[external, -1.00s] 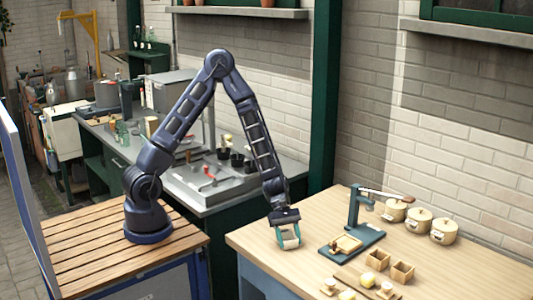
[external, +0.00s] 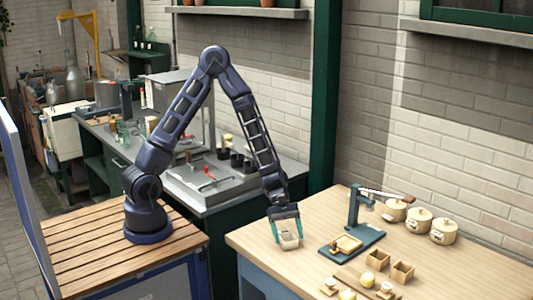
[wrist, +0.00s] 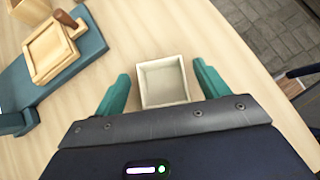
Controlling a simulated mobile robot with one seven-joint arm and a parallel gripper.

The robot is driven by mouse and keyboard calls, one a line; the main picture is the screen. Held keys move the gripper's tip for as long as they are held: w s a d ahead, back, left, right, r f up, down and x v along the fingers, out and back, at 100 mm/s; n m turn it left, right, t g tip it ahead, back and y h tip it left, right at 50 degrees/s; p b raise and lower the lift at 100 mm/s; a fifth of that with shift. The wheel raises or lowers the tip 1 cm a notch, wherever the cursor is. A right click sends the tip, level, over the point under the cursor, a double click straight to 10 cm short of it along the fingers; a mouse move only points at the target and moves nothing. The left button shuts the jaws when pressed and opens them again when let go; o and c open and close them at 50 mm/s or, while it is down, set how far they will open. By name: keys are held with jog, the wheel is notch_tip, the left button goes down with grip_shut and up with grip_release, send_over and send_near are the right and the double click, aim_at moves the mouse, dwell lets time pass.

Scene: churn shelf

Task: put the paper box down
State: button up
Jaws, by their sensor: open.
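The paper box (external: 290,241) is a small, pale, open-topped box standing upright on the wooden table near its left end. In the wrist view the box (wrist: 163,82) looks empty and sits between my two teal fingers. My gripper (external: 285,228) is open above and around the box. In the wrist view there is a visible gap between each finger of my gripper (wrist: 160,90) and the box's sides.
A blue-grey press stand (external: 352,243) with a wooden mould is right of the box. Lidded pots (external: 419,220) stand at the back. Small wooden boxes (external: 378,260) and pale pieces (external: 347,295) are at the front right. The table's edge (wrist: 270,75) is close to the box.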

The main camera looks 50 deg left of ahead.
jog(key=w+a+r+n+t+y, duration=0.3)
jog(key=w+a+r+n+t, duration=0.7)
jog(key=w+a+r+n, duration=0.65)
jog(key=s+a+r+n+t+y, duration=0.1)
jog(key=a+r+n+t+y, duration=0.1)
jog(key=a+r+n, duration=0.4)
jog(key=a+r+n+t+y, duration=0.1)
jog(key=a+r+n+y, duration=0.15)
jog(key=a+n, duration=0.5)
jog(key=s+a+r+n+g+y, duration=0.2)
jog(key=s+a+r+n+y, duration=0.3)
jog(key=s+a+n, duration=0.85)
jog(key=s+a+r+n+g+h, duration=0.1)
jog(key=s+n+g+h, duration=0.2)
jog(key=s+n, duration=1)
jog(key=shift+n+h, duration=0.55)
jog(key=shift+n, duration=0.4)
